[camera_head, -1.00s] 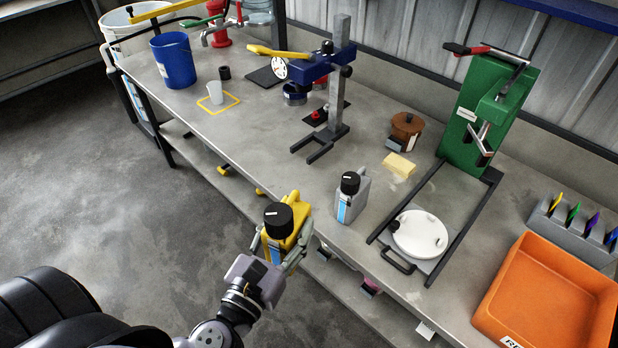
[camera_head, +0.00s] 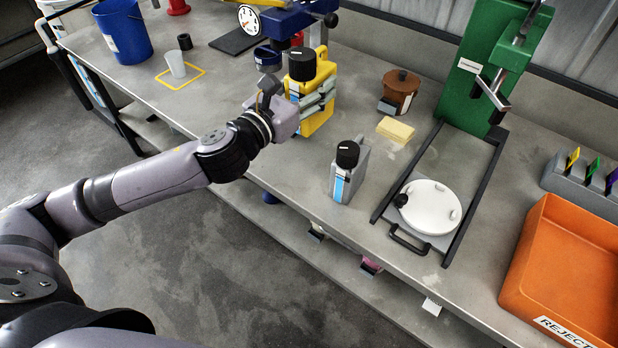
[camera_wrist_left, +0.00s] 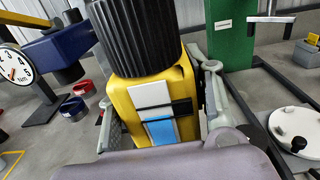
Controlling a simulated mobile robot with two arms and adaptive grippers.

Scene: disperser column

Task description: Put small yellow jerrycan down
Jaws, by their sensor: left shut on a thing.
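The small yellow jerrycan (camera_head: 318,118) with a black ribbed cap stands upright in my left gripper (camera_head: 312,98), over the workbench (camera_head: 240,160) in front of the blue disperser stand. My left gripper is shut around its body, a finger on each side. In the left wrist view the jerrycan (camera_wrist_left: 180,92) fills the middle, with its white and blue label facing the camera. I cannot tell whether its base touches the bench. My right gripper is not in view.
A grey jerrycan (camera_head: 350,172) stands to the front right. A brown pot (camera_head: 400,92) and yellow sponge (camera_head: 396,130) lie to the right. The blue stand (camera_head: 285,18) is close behind. The bench left of the gripper is clear up to the cup (camera_head: 176,64).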

